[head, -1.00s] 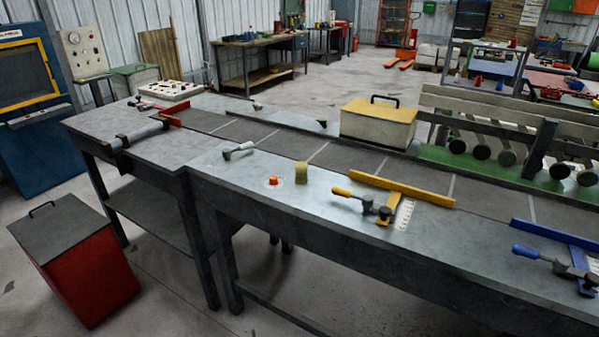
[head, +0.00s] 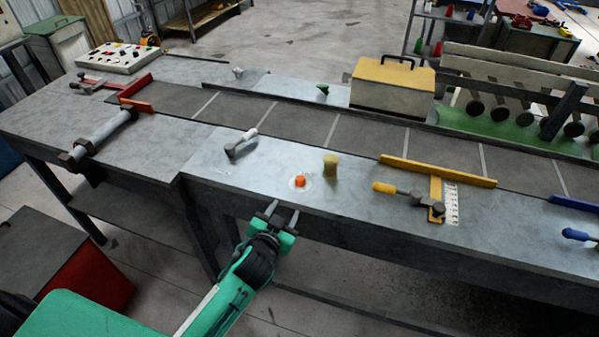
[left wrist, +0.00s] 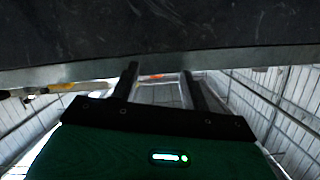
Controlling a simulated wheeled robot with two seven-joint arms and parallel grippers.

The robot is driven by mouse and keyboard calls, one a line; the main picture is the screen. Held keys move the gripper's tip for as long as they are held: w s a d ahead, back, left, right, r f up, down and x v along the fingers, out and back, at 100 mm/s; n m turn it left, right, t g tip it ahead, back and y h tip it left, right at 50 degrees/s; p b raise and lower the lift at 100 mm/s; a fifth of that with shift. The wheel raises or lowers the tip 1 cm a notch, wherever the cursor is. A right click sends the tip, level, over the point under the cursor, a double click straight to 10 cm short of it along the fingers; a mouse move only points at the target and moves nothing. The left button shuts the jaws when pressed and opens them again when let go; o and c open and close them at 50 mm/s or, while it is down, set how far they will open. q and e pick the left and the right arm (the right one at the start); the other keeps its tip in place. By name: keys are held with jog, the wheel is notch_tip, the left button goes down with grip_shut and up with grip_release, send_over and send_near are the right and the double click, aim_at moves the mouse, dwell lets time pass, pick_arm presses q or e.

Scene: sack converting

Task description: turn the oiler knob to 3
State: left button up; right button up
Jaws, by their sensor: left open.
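The oiler knob appears to be the small orange knob (head: 300,182) on a round pale dial (head: 292,184) near the front edge of the bench. The dial marks are too small to read, so I cannot tell its setting. My left gripper (head: 283,212) is open and empty, just in front of the bench edge, short of the knob and apart from it. In the left wrist view, a bit of orange (left wrist: 157,76) shows between the open fingers, mostly hidden by the bench edge. My right gripper is not in view.
A yellowish cylinder (head: 330,165) stands right of the knob. A grey-handled lever (head: 241,143) lies to its left. A yellow clamp and fence (head: 437,172) are further right. The bench's front edge (head: 330,213) lies close to my gripper. A red bin (head: 95,275) stands lower left.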

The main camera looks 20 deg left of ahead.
pick_arm(q)
jog(key=w+d+r+m+t+h+p, duration=0.1)
jog(key=d+r+m+t+h, duration=0.15)
jog(key=r, duration=0.85)
jog(key=w+d+r+m+t+h, duration=0.1)
jog(key=d+r+m+t+h, duration=0.2)
jog(key=r, duration=0.8)
jog(key=d+r+m+g+h, duration=0.2)
jog(key=d+m+g+h, duration=1.1)
jog(key=d+m+g, duration=0.45)
jog(key=n+g+y, duration=0.1)
jog(key=g+y, duration=0.2)
jog(key=y, duration=1.6)
send_near(300, 178)
jog(key=shift+h, duration=0.25)
notch_tip(300, 178, down, 7)
jog(key=p, duration=0.4)
jog(key=shift+a+f+p, duration=0.15)
jog(key=shift+f+p, duration=0.05)
jog(key=shift+p, duration=0.1)
jog(key=shift+f, duration=0.75)
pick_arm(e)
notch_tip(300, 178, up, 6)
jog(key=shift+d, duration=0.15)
